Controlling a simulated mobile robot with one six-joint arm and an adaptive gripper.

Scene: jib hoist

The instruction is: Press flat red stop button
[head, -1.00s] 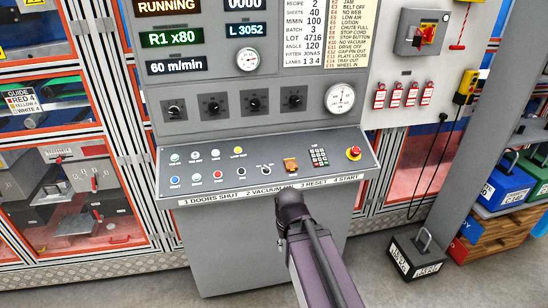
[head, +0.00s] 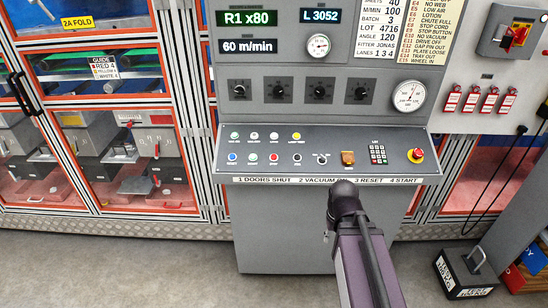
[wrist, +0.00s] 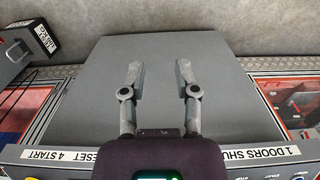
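A small red button (head: 273,157) sits in the lower row of the sloped grey console (head: 335,141), between a green button (head: 252,157) and a black one (head: 297,157). I take it for the flat stop button; its label is too small to read in the head view. A red mushroom button on yellow (head: 416,155) is at the console's right end. My arm's end is in front of the console's front edge, right of and below the red button. My gripper (wrist: 159,72) is open and empty in the wrist view, its fingers over the grey cabinet front.
A label strip (head: 330,181) runs along the console's front edge. Glazed machine bays (head: 125,165) are at the left. A dark labelled block (head: 463,275) with a handle stands on the floor at the right. Grey floor is clear at the front left.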

